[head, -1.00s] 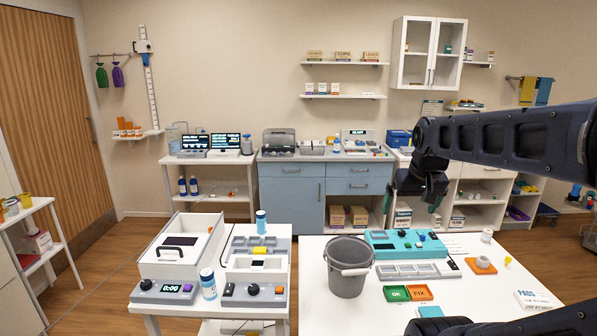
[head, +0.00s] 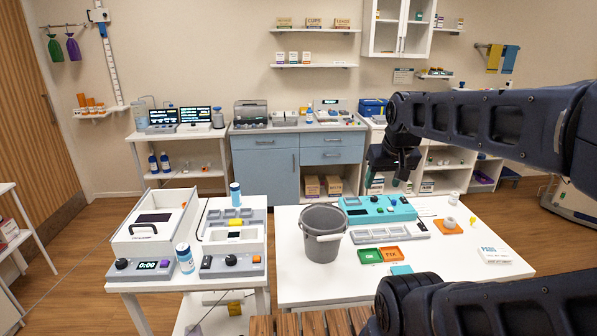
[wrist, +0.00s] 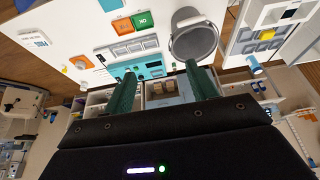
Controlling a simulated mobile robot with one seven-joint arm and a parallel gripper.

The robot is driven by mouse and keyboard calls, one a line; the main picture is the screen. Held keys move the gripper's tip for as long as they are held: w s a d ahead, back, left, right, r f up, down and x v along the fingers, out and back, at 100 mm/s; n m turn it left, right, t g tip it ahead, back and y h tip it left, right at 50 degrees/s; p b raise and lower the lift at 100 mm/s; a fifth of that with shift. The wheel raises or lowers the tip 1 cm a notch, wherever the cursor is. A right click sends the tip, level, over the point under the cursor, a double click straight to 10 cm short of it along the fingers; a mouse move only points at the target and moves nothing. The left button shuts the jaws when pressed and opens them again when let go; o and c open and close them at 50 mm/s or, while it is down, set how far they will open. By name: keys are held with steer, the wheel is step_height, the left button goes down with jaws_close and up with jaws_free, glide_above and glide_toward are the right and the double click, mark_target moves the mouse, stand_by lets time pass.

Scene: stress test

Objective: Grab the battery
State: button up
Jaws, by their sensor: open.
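I cannot make out a battery for certain in either view. My gripper (head: 401,176) hangs above the back of the right white table (head: 300,285) in the head view, dark and partly in shadow. In the wrist view my gripper (wrist: 161,70) shows two green fingers spread apart with nothing between them. A teal device (head: 377,209) with a small screen and knobs stands on the right table, below the gripper in the picture. A grey compartment tray (head: 390,232) lies in front of it. A small yellow block (head: 236,222) sits on the left table's grey device.
A grey bucket (head: 322,240) stands at the right table's left side.

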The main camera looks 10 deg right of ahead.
steer(key=shift+c, duration=0.4)
steer(key=shift+w, duration=0.1)
steer(key=w+f+n+g+h, duration=0.1)
steer(key=w+f+n, duration=0.35)
steer(key=w, duration=0.75)
steer(key=w+f+n+h, duration=0.1)
steer(key=w+n+h, duration=0.1)
steer(key=w+n, duration=0.85)
steer(key=w+a+f+n, duration=0.3)
steer(key=w+f+n, duration=0.2)
steer(key=w+f, duration=0.65)
steer(key=w+a+f+n, duration=0.3)
steer(key=w+f+n, duration=0.3)
steer(key=w+f, duration=0.55)
steer(key=shift+g+h, duration=0.3)
steer(key=shift+g, duration=0.1)
steer(key=x, duration=0.6)
steer(key=s+x, duration=0.1)
steer(key=x, duration=0.3)
steer(key=shift+d+f, duration=0.2)
